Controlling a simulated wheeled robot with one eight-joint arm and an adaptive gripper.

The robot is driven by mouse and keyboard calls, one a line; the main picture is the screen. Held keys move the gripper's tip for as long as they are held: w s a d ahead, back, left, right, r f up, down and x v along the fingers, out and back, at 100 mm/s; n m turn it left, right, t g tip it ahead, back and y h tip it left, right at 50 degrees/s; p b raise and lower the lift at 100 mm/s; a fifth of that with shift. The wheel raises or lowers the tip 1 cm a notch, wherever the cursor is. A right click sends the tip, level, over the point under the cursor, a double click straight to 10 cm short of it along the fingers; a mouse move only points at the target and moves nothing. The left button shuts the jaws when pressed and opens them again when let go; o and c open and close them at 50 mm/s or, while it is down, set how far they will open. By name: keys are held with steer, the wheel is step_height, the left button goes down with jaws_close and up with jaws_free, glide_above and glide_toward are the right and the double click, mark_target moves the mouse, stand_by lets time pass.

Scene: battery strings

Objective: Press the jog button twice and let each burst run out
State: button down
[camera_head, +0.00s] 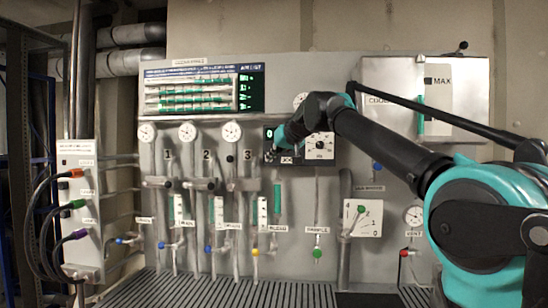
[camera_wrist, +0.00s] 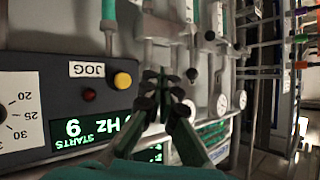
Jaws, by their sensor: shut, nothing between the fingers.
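In the wrist view the jog button (camera_wrist: 123,80) is a round yellow cap beside the JOG label (camera_wrist: 87,70), on a dark control box (camera_wrist: 62,92). My gripper (camera_wrist: 163,78) has its fingers together and empty. Its tips appear to the right of the button, with a visible gap in the picture; their distance from the panel is hard to tell. In the head view my gripper (camera_head: 272,156) is in front of the box's left part, by the JOG label (camera_head: 286,160), and the button cannot be made out there.
A dark red lamp (camera_wrist: 89,95) sits next to the button, near a green-lit display (camera_wrist: 85,130) labelled STARTS. A white dial (camera_head: 319,146) is on the box's right. Gauges (camera_head: 187,131), valves and vertical pipes crowd the panel to the left.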

steer(key=w, duration=0.7)
steer(key=shift+w, duration=0.25)
steer(key=shift+w+d, duration=0.1)
steer(key=shift+w, duration=0.05)
stand_by(1.1)
steer(key=shift+w, duration=0.3)
steer(key=shift+w, duration=0.55)
stand_by(0.8)
steer(key=shift+s, duration=1)
steer(key=s, duration=0.5)
stand_by(0.4)
